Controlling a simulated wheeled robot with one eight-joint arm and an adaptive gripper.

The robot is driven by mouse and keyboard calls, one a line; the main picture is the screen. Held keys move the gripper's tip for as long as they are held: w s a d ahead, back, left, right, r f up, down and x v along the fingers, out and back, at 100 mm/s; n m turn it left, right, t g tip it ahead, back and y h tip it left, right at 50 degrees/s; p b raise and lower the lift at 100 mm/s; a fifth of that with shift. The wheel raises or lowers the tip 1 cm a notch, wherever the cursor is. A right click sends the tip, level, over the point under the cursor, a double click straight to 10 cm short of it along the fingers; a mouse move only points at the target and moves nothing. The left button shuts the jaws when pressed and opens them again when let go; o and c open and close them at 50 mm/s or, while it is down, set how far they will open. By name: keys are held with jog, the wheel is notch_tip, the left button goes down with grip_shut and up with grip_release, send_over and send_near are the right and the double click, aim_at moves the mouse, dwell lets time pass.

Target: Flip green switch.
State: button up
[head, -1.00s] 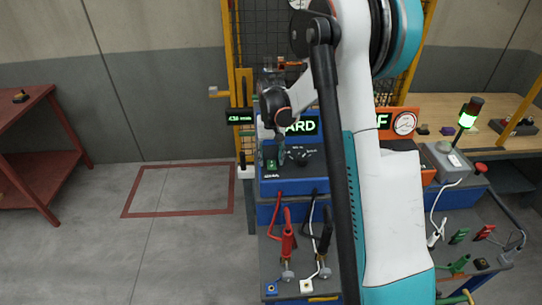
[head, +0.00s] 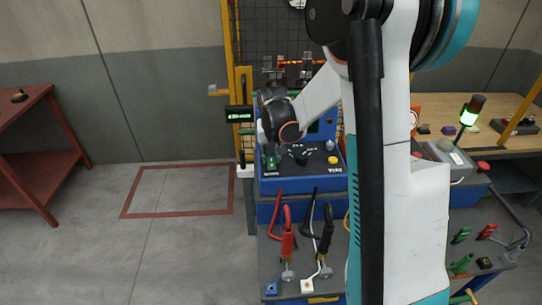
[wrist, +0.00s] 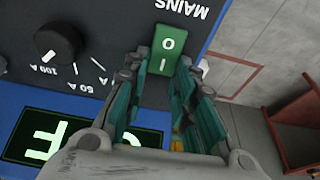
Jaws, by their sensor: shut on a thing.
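The green switch (wrist: 172,62), marked O and I, sits on the dark front panel of a blue machine, beside the word MAINS. It also shows small in the head view (head: 270,161), just below my gripper. My gripper (wrist: 164,68) has its teal fingers at the switch's end with the I mark, one on each side, and is shut on it. The fingers partly cover that end. In the head view my gripper (head: 268,147) is mostly hidden behind my wrist.
A black knob (wrist: 57,43) with a current scale is beside the switch. A lit display (wrist: 75,140) is partly hidden by my gripper. A yellow button (head: 333,160) is on the same panel. Red and black clamps (head: 288,240) stand in front.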

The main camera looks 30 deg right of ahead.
aim_at(272, 167)
dwell(0.3)
jog(key=o, duration=1.1)
jog(key=shift+c, duration=0.2)
jog(key=shift+r, duration=0.1)
jog(key=v, duration=1.1)
jog(key=shift+s+r, duration=0.2)
jog(key=shift+r, duration=0.15)
jog(key=shift+a, duration=0.2)
